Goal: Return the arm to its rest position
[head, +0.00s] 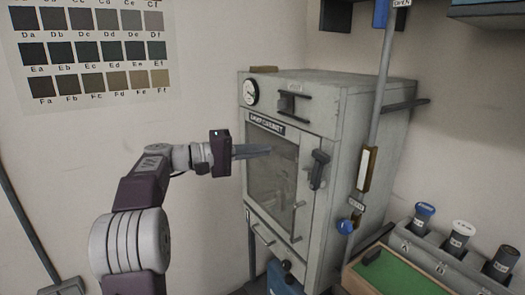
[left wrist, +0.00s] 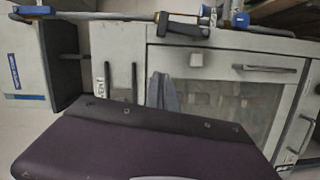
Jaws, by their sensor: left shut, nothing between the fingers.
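My left arm comes in from the left in the head view, bent at the elbow. Its gripper (head: 252,151) is shut and empty. The fingers point right, in front of the upper window of the grey cabinet (head: 392,130). I cannot tell whether the fingertips touch the cabinet. In the left wrist view the gripper fingers (left wrist: 163,92) show in front of the cabinet front (left wrist: 215,62), which appears turned on its side. My right gripper is not in view.
The cabinet has a dark handle (head: 319,169) and a round gauge (head: 251,92). A rack of capped canisters (head: 430,255) and a green-lined tray (head: 405,275) lie lower right. A colour chart (head: 90,50) hangs on the left wall.

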